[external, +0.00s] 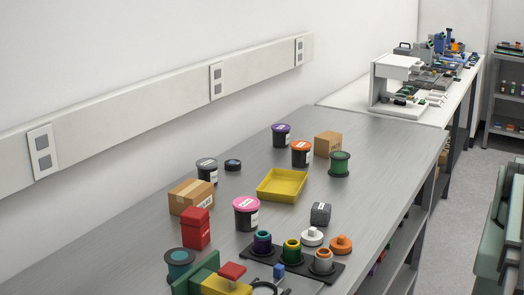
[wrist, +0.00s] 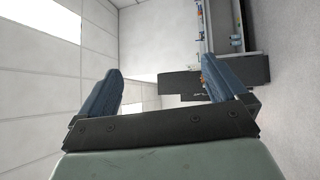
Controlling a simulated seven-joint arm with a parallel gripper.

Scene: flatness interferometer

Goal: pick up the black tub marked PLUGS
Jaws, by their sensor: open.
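Several black tubs with white labels stand on the grey bench in the external view. One has a grey lid (external: 207,173), one a pink lid (external: 245,216), one an orange lid (external: 301,157) and one a purple lid (external: 281,138). The lettering is too small to read, so I cannot tell which is marked PLUGS. My gripper (wrist: 161,67) shows in the wrist view with its two blue-grey fingers wide apart and nothing between them. It is pointed away from the tubs, at walls and floor. It is outside the external view.
A yellow tray (external: 282,186) lies mid-bench between the tubs. Cardboard boxes (external: 191,197), red blocks (external: 196,230), green (external: 339,165) and teal (external: 180,264) spools and a black holder (external: 252,251) with coloured rings crowd the bench. The right-hand far bench surface (external: 395,150) is clear.

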